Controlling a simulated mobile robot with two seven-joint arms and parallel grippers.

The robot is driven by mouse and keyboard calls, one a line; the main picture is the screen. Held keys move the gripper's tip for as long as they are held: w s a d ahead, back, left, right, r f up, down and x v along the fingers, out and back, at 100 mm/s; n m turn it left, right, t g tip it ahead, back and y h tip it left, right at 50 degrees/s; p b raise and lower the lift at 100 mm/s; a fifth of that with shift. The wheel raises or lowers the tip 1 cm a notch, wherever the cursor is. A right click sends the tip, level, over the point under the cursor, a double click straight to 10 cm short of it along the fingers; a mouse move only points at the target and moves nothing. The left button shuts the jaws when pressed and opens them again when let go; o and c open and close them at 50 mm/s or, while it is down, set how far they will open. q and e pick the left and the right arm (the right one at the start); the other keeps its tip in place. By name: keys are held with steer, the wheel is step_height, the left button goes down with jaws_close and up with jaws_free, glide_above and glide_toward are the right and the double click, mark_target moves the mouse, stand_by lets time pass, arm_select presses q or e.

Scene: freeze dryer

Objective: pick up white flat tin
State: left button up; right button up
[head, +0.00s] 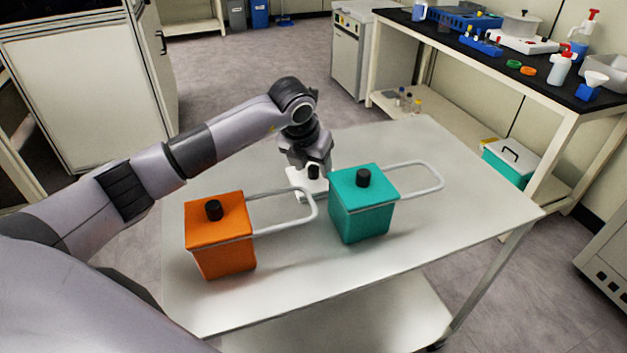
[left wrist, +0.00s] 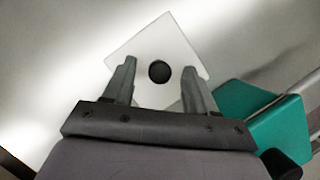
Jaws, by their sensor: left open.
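The white flat tin (head: 302,183) lies on the metal table, behind and between the orange and teal boxes. It has a square lid with a black knob, seen from above in the left wrist view (left wrist: 158,40). My left gripper (head: 315,172) is over the tin, pointing down. In the left wrist view its two fingers (left wrist: 158,75) are open, one on each side of the black knob. I cannot tell how far the fingertips are above the lid. The gripper hides part of the tin in the head view. My right gripper is not in view.
An orange box (head: 222,247) with a long handle stands front left of the tin. A teal box (head: 362,211) with a similar handle stands close on the right. The metal table (head: 440,225) is bare on its right side. A black-topped bench (head: 480,58) stands behind.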

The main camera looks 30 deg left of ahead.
arm_select(q)
steer(key=shift+f, duration=0.1)
steer(key=shift+c, duration=0.4)
steer(key=shift+w, duration=0.1)
jaws_close()
